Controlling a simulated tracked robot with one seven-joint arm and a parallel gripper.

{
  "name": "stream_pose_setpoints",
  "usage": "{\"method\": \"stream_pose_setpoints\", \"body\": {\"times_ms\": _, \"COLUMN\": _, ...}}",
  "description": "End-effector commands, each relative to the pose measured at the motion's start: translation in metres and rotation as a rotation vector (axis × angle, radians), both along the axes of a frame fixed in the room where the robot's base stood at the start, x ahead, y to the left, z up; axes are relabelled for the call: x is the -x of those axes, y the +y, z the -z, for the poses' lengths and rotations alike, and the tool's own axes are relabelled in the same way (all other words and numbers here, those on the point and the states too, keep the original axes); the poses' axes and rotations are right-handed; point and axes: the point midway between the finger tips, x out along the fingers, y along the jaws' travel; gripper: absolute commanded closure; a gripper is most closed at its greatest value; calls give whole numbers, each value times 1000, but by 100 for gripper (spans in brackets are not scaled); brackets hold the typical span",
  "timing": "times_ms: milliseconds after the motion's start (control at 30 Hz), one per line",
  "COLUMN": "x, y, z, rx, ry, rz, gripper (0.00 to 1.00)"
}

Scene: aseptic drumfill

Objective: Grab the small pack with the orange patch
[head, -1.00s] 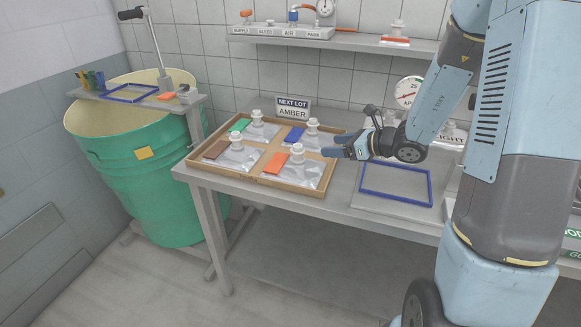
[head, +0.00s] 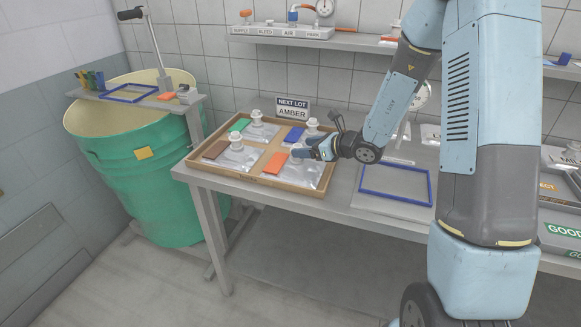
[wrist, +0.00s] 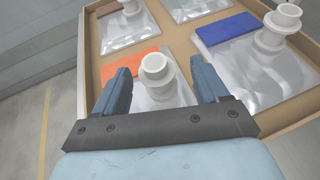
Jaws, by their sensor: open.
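The small pack with the orange patch (head: 275,162) is a clear silvery pouch with a white capped spout. It lies in the front right compartment of the wooden tray (head: 250,183). My gripper (head: 302,153) is open and hovers over this pack, hiding its spout in the head view. In the wrist view, the white spout (wrist: 156,72) shows between the two blue fingers, without visible contact. The orange patch (wrist: 132,62) lies just beyond it, near the left finger. Part of the pouch is hidden behind my gripper's palm.
Packs with a brown patch (head: 215,149), a green patch (head: 238,125) and a blue patch (head: 294,134) fill the other compartments. A blue frame (head: 395,197) lies right of the tray. A green drum (head: 145,190) stands left.

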Motion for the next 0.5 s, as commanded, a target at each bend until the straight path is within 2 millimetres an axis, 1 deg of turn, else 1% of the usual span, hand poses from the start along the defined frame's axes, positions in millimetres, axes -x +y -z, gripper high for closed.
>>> {"method": "stream_pose_setpoints", "body": {"times_ms": 33, "x": -3, "y": 7, "z": 3, "rx": 0, "ry": 0, "rz": -3, "gripper": 27}}
{"method": "stream_pose_setpoints", "body": {"times_ms": 200, "x": -14, "y": 24, "z": 11, "rx": -1, "ry": 1, "rz": -3, "gripper": 27}}
{"method": "stream_pose_setpoints", "body": {"times_ms": 300, "x": -16, "y": 28, "z": 12, "rx": 0, "ry": 0, "rz": -1, "gripper": 27}}
{"method": "stream_pose_setpoints", "body": {"times_ms": 467, "x": -16, "y": 27, "z": 12, "rx": 0, "ry": 0, "rz": -1, "gripper": 27}}
{"method": "stream_pose_setpoints", "body": {"times_ms": 500, "x": -16, "y": 27, "z": 12, "rx": 0, "ry": 0, "rz": -1, "gripper": 30}}
